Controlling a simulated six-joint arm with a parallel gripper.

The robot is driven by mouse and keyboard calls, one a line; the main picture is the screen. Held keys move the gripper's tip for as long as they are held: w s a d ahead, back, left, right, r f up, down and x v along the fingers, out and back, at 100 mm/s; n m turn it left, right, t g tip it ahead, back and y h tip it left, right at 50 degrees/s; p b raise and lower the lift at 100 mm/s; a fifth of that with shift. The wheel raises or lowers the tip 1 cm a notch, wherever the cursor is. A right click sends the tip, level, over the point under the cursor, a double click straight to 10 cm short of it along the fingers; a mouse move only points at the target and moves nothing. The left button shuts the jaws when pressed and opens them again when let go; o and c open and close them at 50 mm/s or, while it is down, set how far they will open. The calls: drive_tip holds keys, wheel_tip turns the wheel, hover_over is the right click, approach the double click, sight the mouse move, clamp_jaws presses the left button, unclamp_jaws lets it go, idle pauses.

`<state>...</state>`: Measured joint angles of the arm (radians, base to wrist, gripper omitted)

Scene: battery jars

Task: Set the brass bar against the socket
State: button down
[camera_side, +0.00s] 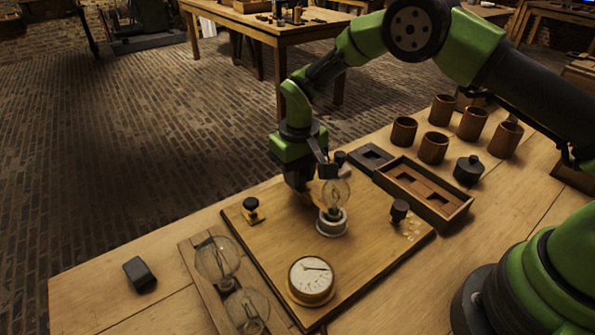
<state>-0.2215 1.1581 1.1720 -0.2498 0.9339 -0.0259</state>
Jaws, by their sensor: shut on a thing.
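My gripper (325,172) is low over the wooden board (366,258), just left of and above the glass bulb. It is shut on a small piece that I take to be the brass bar; the fingers hide most of it, and its outline is unclear. The clear bulb (335,194) stands upright in a round white socket (331,224) on the board. I cannot tell whether the held piece touches the socket. A black-knobbed brass post (251,210) stands on the board's left, and a dark knob (399,209) stands on its right.
A round white-faced dial (311,277) sits at the board's front. Glass bulbs (217,261) lie in a wooden rack at left. A compartment tray (424,192), several brown jars (434,147) and a dark lidded pot (468,170) stand behind right. A dark block (139,273) lies far left.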

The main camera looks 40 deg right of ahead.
drive_tip(key=c, duration=0.9)
unclamp_jaws()
drive_tip(key=shift+s+f, duration=0.1)
drive_tip(key=shift+s, duration=0.1)
drive_tip(key=shift+w+r, duration=0.1)
drive_tip(key=shift+r, duration=0.2)
wheel_tip(320, 180, up, 9)
drive_tip(key=shift+r, duration=0.2)
